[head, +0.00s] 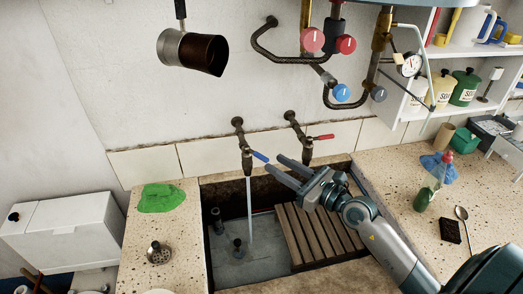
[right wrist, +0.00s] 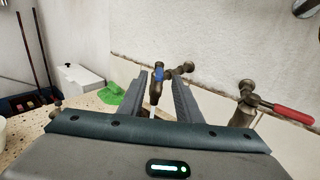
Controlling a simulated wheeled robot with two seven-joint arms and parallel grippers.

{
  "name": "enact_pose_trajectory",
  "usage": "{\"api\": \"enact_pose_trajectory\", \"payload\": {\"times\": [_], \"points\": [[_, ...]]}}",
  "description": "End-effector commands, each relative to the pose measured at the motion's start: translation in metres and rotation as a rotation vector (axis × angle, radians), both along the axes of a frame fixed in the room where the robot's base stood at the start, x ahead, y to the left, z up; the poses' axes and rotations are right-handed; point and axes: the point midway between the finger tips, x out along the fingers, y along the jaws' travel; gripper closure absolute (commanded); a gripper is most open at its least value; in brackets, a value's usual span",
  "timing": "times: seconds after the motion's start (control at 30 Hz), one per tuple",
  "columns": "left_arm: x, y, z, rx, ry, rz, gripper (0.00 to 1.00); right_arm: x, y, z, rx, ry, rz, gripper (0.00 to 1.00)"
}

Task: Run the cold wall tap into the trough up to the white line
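The cold wall tap with a blue lever (head: 260,157) is at the back of the stone trough (head: 205,190), and a thin stream of water (head: 249,205) falls from it into the trough. In the right wrist view the blue lever (right wrist: 158,73) appears between my fingers. My right gripper (head: 272,163) is open, its fingertips close to the lever; I cannot tell whether they touch it. The trough floor (head: 245,265) looks grey and wet; the water depth is unclear. I cannot make out a white line. My left gripper is not in view.
A red-lever tap (head: 318,137) stands just right of the blue one. A slatted wooden rack (head: 312,232) covers the trough's right part. Pipes with red and blue knobs (head: 341,92) hang above. A green cloth (head: 161,198) lies left, a spray bottle (head: 428,190) right.

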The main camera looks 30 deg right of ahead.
Motion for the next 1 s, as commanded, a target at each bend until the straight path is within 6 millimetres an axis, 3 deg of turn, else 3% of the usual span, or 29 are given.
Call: {"api": "enact_pose_trajectory", "payload": {"times": [0.2,0.4,0.87,0.9,1.0], "points": [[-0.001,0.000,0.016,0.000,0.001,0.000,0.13,0.035,0.014,0.004,0.002,-0.002,0.000,0.69],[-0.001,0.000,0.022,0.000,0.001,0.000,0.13,0.057,0.022,0.002,-0.001,-0.001,0.000,0.69],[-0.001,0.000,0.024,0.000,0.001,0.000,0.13,0.067,0.026,0.000,-0.001,0.000,0.000,0.69],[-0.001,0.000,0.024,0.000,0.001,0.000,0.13,0.067,0.026,0.000,-0.001,0.000,0.000,0.71],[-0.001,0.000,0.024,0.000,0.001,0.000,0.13,0.067,0.026,0.000,-0.001,0.000,0.000,0.95]]}}
